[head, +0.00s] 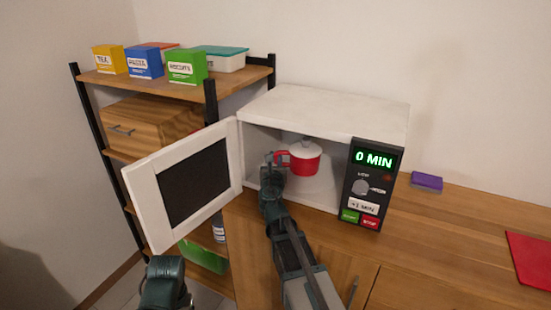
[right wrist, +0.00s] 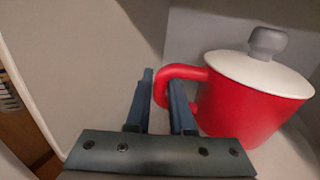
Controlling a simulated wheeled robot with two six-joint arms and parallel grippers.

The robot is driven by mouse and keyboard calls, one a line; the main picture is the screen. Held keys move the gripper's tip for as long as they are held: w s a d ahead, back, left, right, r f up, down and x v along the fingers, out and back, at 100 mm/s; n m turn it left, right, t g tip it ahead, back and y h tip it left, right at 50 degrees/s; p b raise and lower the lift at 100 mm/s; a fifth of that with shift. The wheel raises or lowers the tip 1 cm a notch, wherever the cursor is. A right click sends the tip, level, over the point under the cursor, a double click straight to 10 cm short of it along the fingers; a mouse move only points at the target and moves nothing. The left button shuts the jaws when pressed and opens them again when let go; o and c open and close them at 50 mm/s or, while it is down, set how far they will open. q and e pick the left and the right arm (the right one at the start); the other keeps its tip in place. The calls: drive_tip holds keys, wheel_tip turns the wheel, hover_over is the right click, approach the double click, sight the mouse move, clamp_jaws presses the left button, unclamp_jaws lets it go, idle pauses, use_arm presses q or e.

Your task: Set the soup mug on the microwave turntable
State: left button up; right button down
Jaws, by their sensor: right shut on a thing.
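The soup mug (head: 304,164) is red with a white lid and grey knob, upright inside the open white microwave (head: 325,106). It also shows in the right wrist view (right wrist: 250,105). The pale turntable (head: 318,187) shows partly below the mug; I cannot tell whether the mug touches it. My right gripper (head: 271,160) reaches in through the opening and is shut on the mug's handle, with its fingers on either side of it in the right wrist view (right wrist: 162,100). My left gripper (head: 165,284) is low at the left, away from the mug; its fingers cannot be made out.
The microwave door (head: 136,194) stands wide open to the left. The control panel (head: 370,184) reads 0 MIN. A shelf unit (head: 150,84) with boxes stands at left. A purple block (head: 427,181) and a red mat (head: 530,258) lie on the wooden counter (head: 450,235), otherwise clear at right.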

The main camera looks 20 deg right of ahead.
use_arm(q)
drive_tip(key=shift+f+b, duration=0.55)
use_arm(e)
drive_tip(key=shift+f, duration=0.55)
drive_tip(key=c, duration=0.7)
unclamp_jaws()
drive_tip(key=shift+s, duration=0.1)
